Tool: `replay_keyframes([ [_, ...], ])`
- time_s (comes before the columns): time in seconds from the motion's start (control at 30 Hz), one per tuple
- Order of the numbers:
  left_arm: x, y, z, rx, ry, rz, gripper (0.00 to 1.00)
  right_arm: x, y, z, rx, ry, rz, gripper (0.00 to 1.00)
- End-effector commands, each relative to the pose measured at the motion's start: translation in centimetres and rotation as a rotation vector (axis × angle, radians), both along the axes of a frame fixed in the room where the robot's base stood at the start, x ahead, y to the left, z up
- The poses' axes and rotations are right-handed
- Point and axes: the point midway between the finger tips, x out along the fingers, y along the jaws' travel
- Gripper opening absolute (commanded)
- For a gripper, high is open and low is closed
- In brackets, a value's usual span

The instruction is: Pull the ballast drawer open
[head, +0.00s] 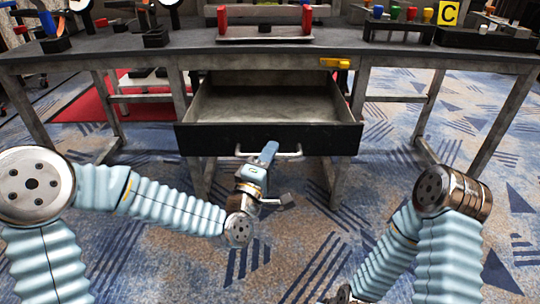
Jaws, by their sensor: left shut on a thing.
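The ballast drawer (330,139) hangs under the table and stands well out from it. Its dark front faces me, and its grey inside looks empty. A pale bar handle (291,154) runs across the middle of the front. My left gripper (270,150) is at the left part of this handle and shut on it; its fingers partly cover the bar. My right gripper (343,294) is low at the bottom edge, mostly cut off, away from the drawer, and its jaws cannot be made out.
The long dark table (110,41) carries a tray with red-ended posts (264,33), a rack of coloured handles (400,28) and a yellow C sign (448,13). A yellow piece (335,63) sits on the table's front edge. Table legs stand on both sides; the carpet in front is clear.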

Motion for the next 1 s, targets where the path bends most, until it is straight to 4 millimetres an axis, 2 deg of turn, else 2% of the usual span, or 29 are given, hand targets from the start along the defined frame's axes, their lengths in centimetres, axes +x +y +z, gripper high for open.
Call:
replay_keyframes([
  [0.47, -0.48, -0.02, -0.12, 0.001, 0.004, -0.001, 0.00, 0.02, -0.01, -0.28, 0.000, -0.001, 0.000, 0.00],
  [0.5, -0.48, -0.01, -0.12, 0.001, 0.004, -0.001, 0.21, 0.02, -0.01, -0.28, 0.000, -0.001, 0.000, 0.00],
  [0.63, -0.46, -0.01, -0.09, 0.000, 0.003, -0.001, 0.40, 0.01, -0.01, -0.28, 0.000, -0.001, 0.000, 0.00],
  [1.0, -0.30, -0.03, -0.21, -0.001, 0.000, 0.000, 0.40, 0.03, -0.01, -0.58, 0.000, -0.001, 0.000, 0.00],
])
